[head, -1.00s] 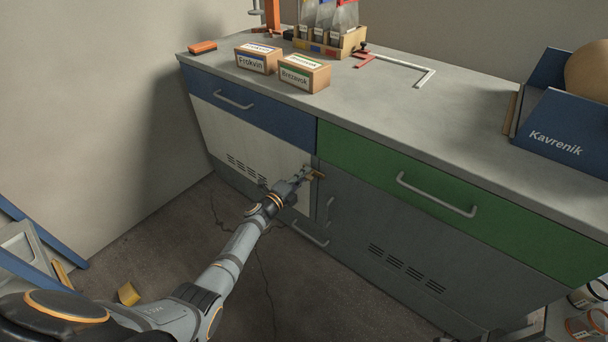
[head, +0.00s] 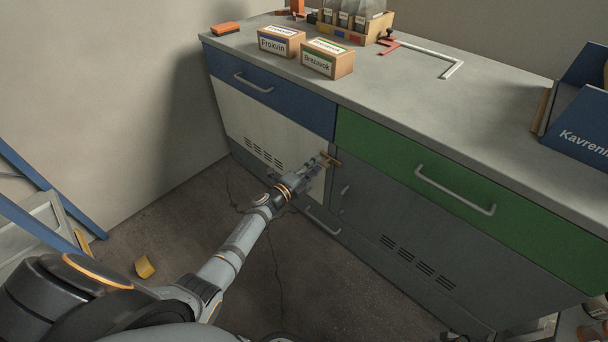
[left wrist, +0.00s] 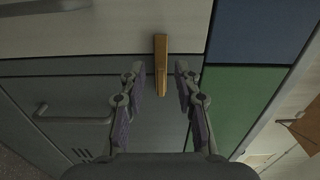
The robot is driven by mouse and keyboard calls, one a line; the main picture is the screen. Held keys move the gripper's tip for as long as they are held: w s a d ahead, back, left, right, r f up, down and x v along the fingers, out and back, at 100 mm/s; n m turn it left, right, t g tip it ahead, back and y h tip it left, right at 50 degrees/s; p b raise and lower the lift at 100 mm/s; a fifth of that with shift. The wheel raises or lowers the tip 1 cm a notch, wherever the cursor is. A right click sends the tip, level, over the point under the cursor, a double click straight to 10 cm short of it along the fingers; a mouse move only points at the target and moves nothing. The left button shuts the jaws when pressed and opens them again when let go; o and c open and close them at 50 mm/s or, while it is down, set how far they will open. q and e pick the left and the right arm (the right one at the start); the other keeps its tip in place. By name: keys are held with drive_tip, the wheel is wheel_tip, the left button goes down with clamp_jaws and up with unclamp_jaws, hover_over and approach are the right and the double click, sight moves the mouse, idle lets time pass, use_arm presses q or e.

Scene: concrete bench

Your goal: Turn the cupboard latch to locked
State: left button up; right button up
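The cupboard latch (head: 331,159) is a small tan bar on the cupboard front, just below the drawers, where the white door (head: 262,122) meets the grey panel. The bar lies roughly level across that join. In the left wrist view the latch (left wrist: 160,62) is between the fingertips of my left gripper (left wrist: 160,77). The fingers are apart, one on each side of the bar. I cannot tell whether either finger touches it. In the head view my left gripper (head: 318,165) is right at the latch and partly covers the area beside it. My right gripper is not in view.
A blue drawer (head: 270,97) and a green drawer (head: 420,180) with bar handles are above the latch. Labelled boxes (head: 328,60), a bottle crate (head: 352,27) and a blue bin (head: 580,125) stand on the bench top. A yellow block (head: 145,267) lies on the floor.

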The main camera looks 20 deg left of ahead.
use_arm(q)
drive_tip(key=v, duration=0.9)
